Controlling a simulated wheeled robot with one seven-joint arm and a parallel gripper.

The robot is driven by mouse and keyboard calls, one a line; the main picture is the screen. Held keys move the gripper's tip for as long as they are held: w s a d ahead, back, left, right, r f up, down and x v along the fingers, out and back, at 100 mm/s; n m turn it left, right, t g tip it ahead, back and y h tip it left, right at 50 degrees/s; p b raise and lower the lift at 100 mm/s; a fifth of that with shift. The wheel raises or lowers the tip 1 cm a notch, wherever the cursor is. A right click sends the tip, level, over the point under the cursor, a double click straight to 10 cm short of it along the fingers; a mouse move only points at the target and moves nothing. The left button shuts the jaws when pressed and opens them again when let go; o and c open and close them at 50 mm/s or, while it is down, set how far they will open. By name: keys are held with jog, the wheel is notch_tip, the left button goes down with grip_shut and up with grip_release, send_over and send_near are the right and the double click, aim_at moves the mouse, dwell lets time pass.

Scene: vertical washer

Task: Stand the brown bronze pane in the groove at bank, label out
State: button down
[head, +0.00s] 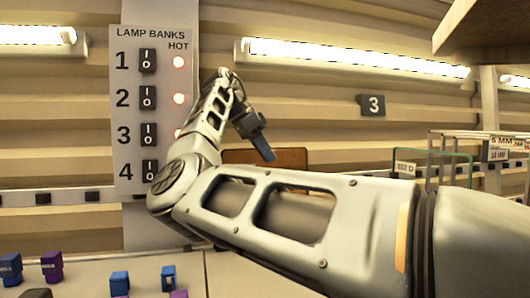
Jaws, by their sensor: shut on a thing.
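The brown bronze pane (291,157) shows as a low strip behind my forearm, right of the lamp panel. Its lower part is hidden by my arm, and I see no label on it. My gripper (265,152) points down, with its dark blue-grey fingers at the pane's top edge, and is shut on the pane. The hidden lower edge leaves it unclear whether the pane touches anything below. A groove is not visible here.
The lamp banks panel (126,185) has several switches and lit red lamps. A sign "3" (372,105) hangs on the slatted wall. At right stand a rack of labelled panes (440,168) and an overhead wooden shelf (485,30). Blue and purple blocks (51,266) lie lower left.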

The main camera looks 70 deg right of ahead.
jog(key=shift+f, duration=0.4)
dwell(0.5)
jog(key=c, duration=1.1)
grip_release()
jog(key=shift+f, duration=0.1)
notch_tip(320, 180, up, 5)
jog(key=shift+f+b, duration=0.2)
jog(key=shift+b, duration=0.15)
jog(key=s+d+r+b, duration=0.2)
jog(key=s+d+r, duration=0.3)
jog(key=s, duration=0.5)
jog(key=shift+s+d+r, duration=0.15)
jog(key=shift+s+r, duration=0.05)
jog(key=shift+r, duration=0.6)
